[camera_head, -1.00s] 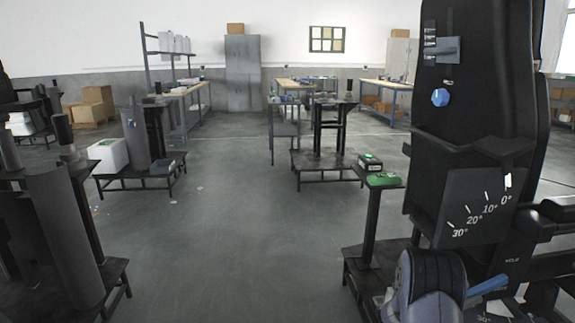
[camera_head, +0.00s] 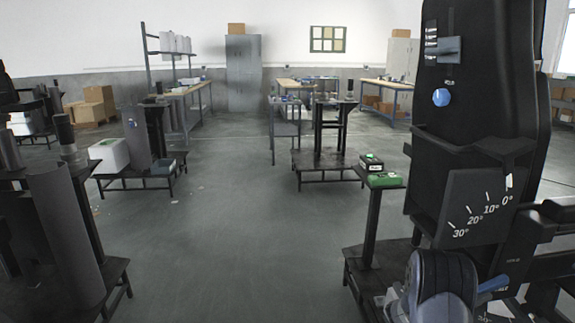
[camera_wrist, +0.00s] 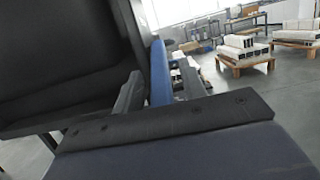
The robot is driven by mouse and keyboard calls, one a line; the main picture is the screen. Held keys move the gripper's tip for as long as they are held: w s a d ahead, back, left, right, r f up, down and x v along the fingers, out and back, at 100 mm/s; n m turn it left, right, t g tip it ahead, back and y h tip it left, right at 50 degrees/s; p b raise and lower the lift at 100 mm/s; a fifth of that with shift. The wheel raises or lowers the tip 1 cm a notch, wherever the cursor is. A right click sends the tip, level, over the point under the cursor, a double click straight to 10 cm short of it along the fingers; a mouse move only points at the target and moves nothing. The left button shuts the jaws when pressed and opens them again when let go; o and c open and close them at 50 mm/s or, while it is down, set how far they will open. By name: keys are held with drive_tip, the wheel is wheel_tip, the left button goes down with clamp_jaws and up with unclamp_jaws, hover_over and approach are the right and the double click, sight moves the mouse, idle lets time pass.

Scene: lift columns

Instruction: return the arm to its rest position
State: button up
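Part of my arm (camera_head: 440,285) shows at the bottom right of the head view, in front of the large black column unit (camera_head: 480,90). A blue lever (camera_head: 492,284) sticks out just to the right of my arm, and my arm partly hides it. In the wrist view my gripper (camera_wrist: 160,84) has its two grey fingers apart. A blue bar (camera_wrist: 159,72) lies between them, with narrow gaps seeming to show on both sides. My gripper's fingertips are not clear in the head view.
The black unit carries an angle scale (camera_head: 482,210) and a blue knob (camera_head: 441,97). A small stand with a green box (camera_head: 384,180) is left of it. Dark columns on low platforms (camera_head: 62,230) stand at left. The middle floor (camera_head: 225,240) is clear.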

drive_tip(key=shift+a+r+p, duration=0.2)
drive_tip(key=shift+r+p, duration=0.25)
drive_tip(key=shift+r, duration=0.1)
drive_tip(key=shift+a+r+p, duration=0.15)
drive_tip(key=shift+r+p, duration=0.3)
drive_tip(key=shift+r, duration=0.05)
wheel_tip(320, 180, up, 2)
drive_tip(key=p, duration=0.3)
drive_tip(key=shift+d, duration=0.1)
drive_tip(key=r+y+p, duration=0.1)
drive_tip(key=p, duration=0.3)
drive_tip(key=shift+d+r+y+p, duration=0.15)
drive_tip(key=shift+r+y+p, duration=0.1)
drive_tip(key=shift+y+p, duration=0.1)
drive_tip(key=shift+d+y+p, duration=0.1)
drive_tip(key=shift+y+p, duration=0.15)
drive_tip(key=shift+p, duration=0.35)
